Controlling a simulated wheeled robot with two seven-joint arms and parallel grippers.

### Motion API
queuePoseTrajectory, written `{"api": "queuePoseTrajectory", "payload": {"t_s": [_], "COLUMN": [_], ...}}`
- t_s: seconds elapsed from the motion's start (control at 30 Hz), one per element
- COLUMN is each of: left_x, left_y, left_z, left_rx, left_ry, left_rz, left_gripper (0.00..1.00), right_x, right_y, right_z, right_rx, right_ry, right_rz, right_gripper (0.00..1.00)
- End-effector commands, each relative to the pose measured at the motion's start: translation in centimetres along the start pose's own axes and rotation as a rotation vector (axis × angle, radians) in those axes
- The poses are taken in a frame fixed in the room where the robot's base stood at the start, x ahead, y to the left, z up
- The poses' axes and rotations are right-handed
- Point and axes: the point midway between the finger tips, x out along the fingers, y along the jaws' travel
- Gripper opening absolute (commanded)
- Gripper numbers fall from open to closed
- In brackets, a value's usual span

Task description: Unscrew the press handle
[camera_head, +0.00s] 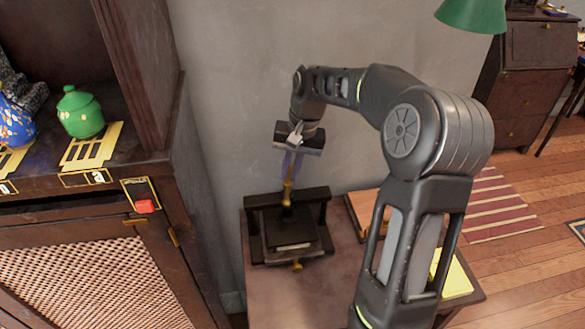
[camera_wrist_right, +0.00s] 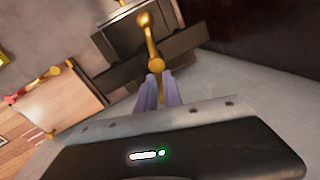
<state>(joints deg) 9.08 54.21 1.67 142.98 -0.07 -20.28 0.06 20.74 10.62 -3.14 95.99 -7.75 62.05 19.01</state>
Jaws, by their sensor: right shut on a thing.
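The black press (camera_head: 318,208) stands on the small wooden table near the wall. Its brass handle (camera_head: 288,194) rises from the top crossbar. My right gripper (camera_head: 290,175) points down from above and is shut on the upper part of the handle. In the right wrist view, the brass handle (camera_wrist_right: 152,48) with its rounded end runs between the two pale purple fingers of my right gripper (camera_wrist_right: 159,86). The press frame (camera_wrist_right: 185,46) lies behind it there. The exact finger contact is small and partly hidden. My left gripper is not in view.
A dark cabinet (camera_head: 165,245) with a green pot (camera_head: 80,112) on its shelf stands left. The table (camera_head: 285,300) has a bare front area. A yellow item (camera_head: 455,282) lies at its right, partly behind my right arm. The grey wall (camera_head: 235,100) is close behind.

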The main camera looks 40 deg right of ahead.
Motion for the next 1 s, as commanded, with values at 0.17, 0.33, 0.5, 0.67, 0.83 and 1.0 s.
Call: {"api": "queuePoseTrajectory", "payload": {"t_s": [0.17,0.33,0.5,0.67,0.83,1.0], "left_x": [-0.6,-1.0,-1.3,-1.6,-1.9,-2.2], "left_y": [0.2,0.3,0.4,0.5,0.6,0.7], "left_z": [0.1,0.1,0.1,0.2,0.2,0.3], "left_rx": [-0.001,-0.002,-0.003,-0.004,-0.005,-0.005], "left_ry": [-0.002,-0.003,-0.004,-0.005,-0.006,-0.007], "left_rz": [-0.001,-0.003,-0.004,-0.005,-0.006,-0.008], "left_gripper": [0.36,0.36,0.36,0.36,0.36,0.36], "right_x": [0.0,0.1,0.1,0.2,0.3,0.3], "right_y": [-0.6,-0.9,-1.2,-1.5,-1.8,-2.0], "right_z": [0.1,0.1,0.2,0.3,0.4,0.7], "right_rx": [-0.167,-0.325,-0.484,-0.632,-0.791,-0.95], "right_ry": [-0.037,-0.07,-0.102,-0.132,-0.163,-0.195], "right_rz": [-0.002,-0.002,-0.002,-0.002,-0.002,-0.001], "right_gripper": [0.0,0.0,0.0,0.0,0.0,0.0]}}
